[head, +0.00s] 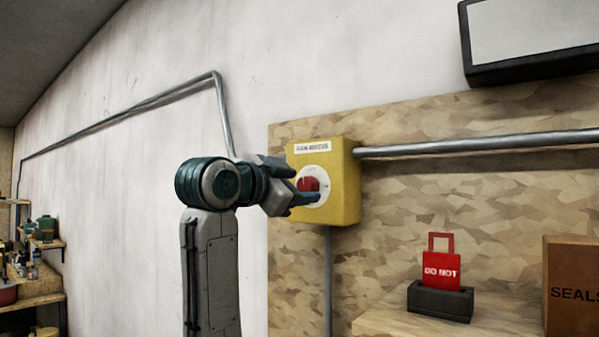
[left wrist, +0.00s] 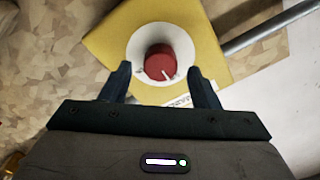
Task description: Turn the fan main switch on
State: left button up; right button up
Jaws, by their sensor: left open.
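The fan main switch is a yellow box (head: 344,190) on the wall panel, with a label at its top and a round white dial plate (head: 322,177). A red knob (head: 307,185) sits at the plate's middle. In the left wrist view the red knob (left wrist: 160,62) shows a white pointer line, and the yellow box (left wrist: 110,40) looks tilted. My left gripper (head: 304,190) is in front of the box with its fingers pointing at it. In the left wrist view its open fingers (left wrist: 163,80) are on either side of the knob's lower part, with gaps; contact is not visible. My right gripper is not in view.
A metal conduit (head: 470,146) runs right from the box, and another (head: 328,280) runs down. A shelf (head: 410,318) below right holds a red "DO NOT" tag (head: 441,270) in a dark base and a cardboard box (head: 572,285). Shelves with items stand far left.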

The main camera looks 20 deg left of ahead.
pick_arm(q)
jog(key=shift+w+d, duration=0.1)
jog(key=shift+w, duration=0.4)
jog(key=shift+c, duration=0.2)
